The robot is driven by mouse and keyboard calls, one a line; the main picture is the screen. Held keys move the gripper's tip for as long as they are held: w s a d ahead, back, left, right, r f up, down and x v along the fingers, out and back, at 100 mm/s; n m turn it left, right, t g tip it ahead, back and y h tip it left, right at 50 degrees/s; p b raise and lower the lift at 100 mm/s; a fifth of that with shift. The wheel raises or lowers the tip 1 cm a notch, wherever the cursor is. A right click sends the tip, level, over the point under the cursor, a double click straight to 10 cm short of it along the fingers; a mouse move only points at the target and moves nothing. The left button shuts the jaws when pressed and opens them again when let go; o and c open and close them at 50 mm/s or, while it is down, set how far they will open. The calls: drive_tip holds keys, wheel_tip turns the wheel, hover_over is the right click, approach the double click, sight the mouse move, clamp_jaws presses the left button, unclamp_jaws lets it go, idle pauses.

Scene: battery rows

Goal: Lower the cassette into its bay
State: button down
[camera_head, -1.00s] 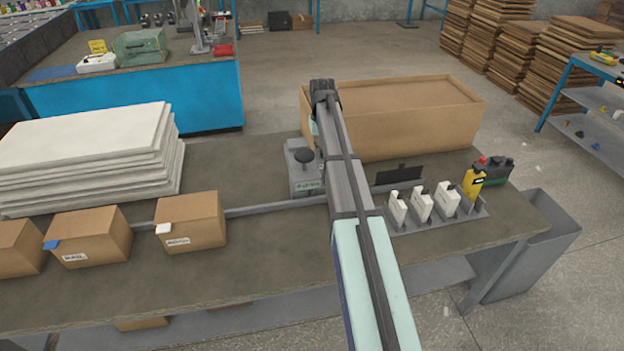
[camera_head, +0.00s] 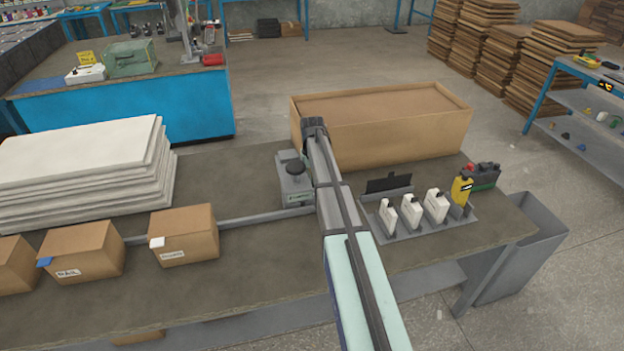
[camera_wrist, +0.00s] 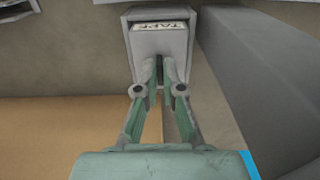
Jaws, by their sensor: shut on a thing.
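The cassette, a grey box-shaped piece with a white label reading "TAPE" (camera_wrist: 165,28), is at the top middle of the wrist view. My gripper (camera_wrist: 164,75) has its two green-grey fingers closed in at the near end of this piece, with a narrow dark gap between the tips. In the head view my arm covers the gripper and the cassette. A grey unit with a black knob (camera_head: 294,180) stands on the bench just left of my arm. The bay cannot be made out clearly, nor whether the cassette touches it.
A large cardboard box (camera_head: 385,130) stands behind my arm. A grey rack (camera_head: 420,228) with white units (camera_head: 411,207), a black panel (camera_head: 388,183) and a yellow bottle (camera_head: 461,190) are to the right. Small cartons (camera_head: 184,237) and stacked white sheets (camera_head: 80,160) are left.

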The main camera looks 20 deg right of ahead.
drive_tip(key=shift+f, duration=0.15)
drive_tip(key=c, duration=1.3)
unclamp_jaws()
wheel_tip(320, 180, up, 12)
drive_tip(key=b, duration=0.3)
drive_tip(key=shift+r, duration=0.2)
